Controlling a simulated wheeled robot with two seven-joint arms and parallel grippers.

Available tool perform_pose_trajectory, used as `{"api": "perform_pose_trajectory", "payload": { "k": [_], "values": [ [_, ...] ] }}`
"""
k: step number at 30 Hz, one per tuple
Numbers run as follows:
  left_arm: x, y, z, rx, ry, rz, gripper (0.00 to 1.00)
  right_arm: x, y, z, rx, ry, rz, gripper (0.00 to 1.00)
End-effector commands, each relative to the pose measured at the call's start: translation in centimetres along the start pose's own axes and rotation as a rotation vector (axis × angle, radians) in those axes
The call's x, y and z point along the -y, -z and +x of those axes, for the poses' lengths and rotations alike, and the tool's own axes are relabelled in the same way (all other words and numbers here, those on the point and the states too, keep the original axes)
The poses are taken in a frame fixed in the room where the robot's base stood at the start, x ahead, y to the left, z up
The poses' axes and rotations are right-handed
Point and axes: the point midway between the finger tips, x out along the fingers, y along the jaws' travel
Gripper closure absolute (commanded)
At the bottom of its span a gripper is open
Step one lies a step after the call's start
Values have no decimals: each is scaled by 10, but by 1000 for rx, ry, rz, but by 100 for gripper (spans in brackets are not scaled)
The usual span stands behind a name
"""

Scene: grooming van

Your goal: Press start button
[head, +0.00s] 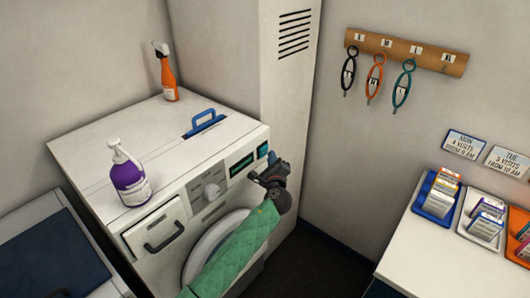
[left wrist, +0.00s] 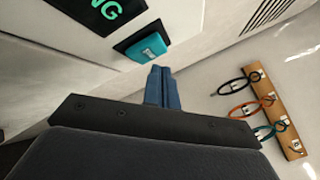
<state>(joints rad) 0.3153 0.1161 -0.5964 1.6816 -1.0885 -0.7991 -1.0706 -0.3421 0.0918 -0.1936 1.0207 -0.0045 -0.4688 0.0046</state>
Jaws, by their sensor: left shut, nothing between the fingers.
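The start button appears to be a teal square button (head: 263,150) in a dark surround, at the right end of the front panel of the white washing machine (head: 165,165). It also shows in the left wrist view (left wrist: 146,47), with a mark too small to read. My left gripper (head: 272,163) is in front of the panel's right end, close to the button. In the left wrist view its blue fingers (left wrist: 159,84) are shut and empty, just below and right of the button. I cannot tell whether they touch it. My right gripper is not in view.
A display (head: 242,165) left of the button shows green letters ending in "NG" in the wrist view. A purple bottle (head: 130,177) and an orange spray bottle (head: 166,75) stand on top. A counter (head: 445,250) with trays is at right.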

Motion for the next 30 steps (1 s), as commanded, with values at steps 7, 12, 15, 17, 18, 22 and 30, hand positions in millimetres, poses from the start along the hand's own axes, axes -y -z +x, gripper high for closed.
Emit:
{"api": "perform_pose_trajectory", "payload": {
  "k": [7,12,15,17,18,22,30],
  "values": [
    [0,0,0,0,0,0,100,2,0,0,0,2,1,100],
    [4,5,-6,-1,0,0,100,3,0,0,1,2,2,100],
    [8,9,-12,-1,0,-1,100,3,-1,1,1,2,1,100],
    [10,12,-15,-1,-1,-1,100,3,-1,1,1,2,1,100],
    [12,13,-18,-1,-1,-1,100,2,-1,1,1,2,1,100],
    [18,19,-25,-1,0,-1,100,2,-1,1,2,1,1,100],
    [25,26,-35,0,-1,0,100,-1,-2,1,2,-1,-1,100]
  ]
}}
